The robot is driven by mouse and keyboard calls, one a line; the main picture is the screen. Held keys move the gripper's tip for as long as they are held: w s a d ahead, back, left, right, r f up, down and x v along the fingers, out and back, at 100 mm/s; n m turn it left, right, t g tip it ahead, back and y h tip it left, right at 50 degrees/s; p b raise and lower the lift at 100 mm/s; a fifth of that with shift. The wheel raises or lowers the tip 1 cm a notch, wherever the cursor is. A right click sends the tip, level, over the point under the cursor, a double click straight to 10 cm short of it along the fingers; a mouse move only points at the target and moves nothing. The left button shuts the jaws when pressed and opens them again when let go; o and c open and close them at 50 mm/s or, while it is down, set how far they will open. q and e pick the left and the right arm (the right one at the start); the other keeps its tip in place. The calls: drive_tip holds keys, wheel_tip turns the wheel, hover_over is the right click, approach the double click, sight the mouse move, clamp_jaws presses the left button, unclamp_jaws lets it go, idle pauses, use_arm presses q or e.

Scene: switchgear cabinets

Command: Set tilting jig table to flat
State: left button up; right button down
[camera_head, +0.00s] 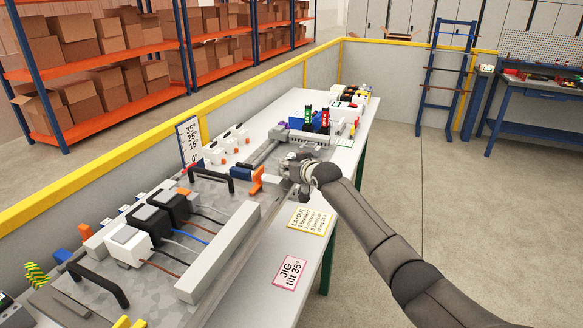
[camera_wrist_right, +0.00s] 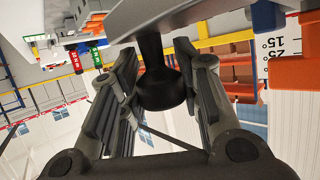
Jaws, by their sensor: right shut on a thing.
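The jig table (camera_head: 70,313) is a grey plate at the left of the bench, with two black handles and a long light-grey rail on it. An upright scale (camera_head: 188,142) marked 0° to 35° stands behind its far end; it also shows upside down in the right wrist view (camera_wrist_right: 284,47). I cannot read the exact tilt. My right gripper (camera_head: 297,178) is beside the table's far right end. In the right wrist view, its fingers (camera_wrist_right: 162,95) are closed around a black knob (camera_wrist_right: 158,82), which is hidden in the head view. My left gripper is out of view.
A pink card (camera_head: 290,273) reads "JIG tilt 35°", and a yellow-edged layout card (camera_head: 311,219) lies on the bench. Black and white devices with wires sit on the jig. Red and green units (camera_head: 316,120) stand farther back. The floor at right is clear.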

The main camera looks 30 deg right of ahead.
drive_tip(key=shift+w+r, duration=0.15)
drive_tip(key=shift+r, duration=0.4)
drive_tip(key=c, duration=1.4)
unclamp_jaws()
drive_tip(key=o, duration=0.4)
drive_tip(key=shift+f, duration=0.25)
drive_tip(key=shift+f, duration=0.1)
drive_tip(key=shift+s+r, duration=0.2)
drive_tip(key=shift+s, duration=0.5)
drive_tip(key=v, duration=1)
drive_tip(key=shift+s+a+r, duration=0.15)
drive_tip(key=shift+s+r, duration=0.05)
drive_tip(key=shift+s, duration=0.15)
